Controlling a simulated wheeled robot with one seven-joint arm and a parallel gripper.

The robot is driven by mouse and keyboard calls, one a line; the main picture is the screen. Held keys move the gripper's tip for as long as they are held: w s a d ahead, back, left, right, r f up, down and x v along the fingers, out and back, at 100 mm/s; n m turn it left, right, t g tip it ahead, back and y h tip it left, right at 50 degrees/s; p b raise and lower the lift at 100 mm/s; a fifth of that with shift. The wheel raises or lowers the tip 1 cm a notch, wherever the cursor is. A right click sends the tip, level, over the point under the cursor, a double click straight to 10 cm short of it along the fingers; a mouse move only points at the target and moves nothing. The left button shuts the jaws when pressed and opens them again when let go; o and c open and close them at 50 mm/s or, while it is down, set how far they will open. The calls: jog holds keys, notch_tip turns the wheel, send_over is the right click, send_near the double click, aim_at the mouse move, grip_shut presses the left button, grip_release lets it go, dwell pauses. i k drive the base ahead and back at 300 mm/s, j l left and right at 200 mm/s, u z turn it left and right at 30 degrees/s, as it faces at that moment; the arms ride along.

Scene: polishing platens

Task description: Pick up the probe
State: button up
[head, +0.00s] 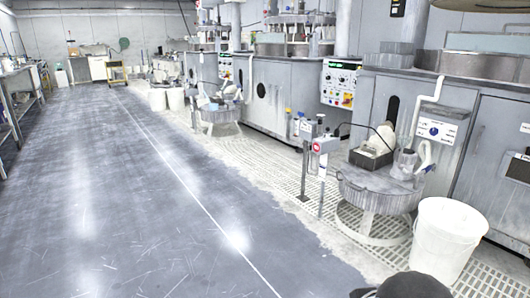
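I cannot clearly make out the probe. A thin black cable (358,126) arcs near a grey post box (325,145) toward a round grey stand (381,190) at the right. On the stand are a dark tray (371,159) with a pale object (381,139) in it, a clear container (404,164) and a white bottle (424,155). Any of these may hide a small probe. A dark rounded shape at the bottom edge may be part of my own body. My gripper's fingers are not visible.
A white bucket (446,240) stands right of the round stand. Large grey machines (291,97) line the right side, with pale floor grating (275,155) before them. The grey floor (130,200) at left and centre is clear. A bench (14,95) stands far left.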

aim_at(320, 117)
jog(key=i+j, duration=0.1)
jog(key=i, duration=1.2)
jog(key=i+j, duration=0.1)
jog(key=i, duration=1.15)
jog(key=i+j+z, duration=0.1)
jog(key=i+z, duration=0.15)
jog(key=i, duration=0.25)
jog(key=i+j+z, duration=0.25)
jog(key=i, duration=0.25)
jog(key=i+j+z, duration=0.25)
jog(key=i, duration=0.2)
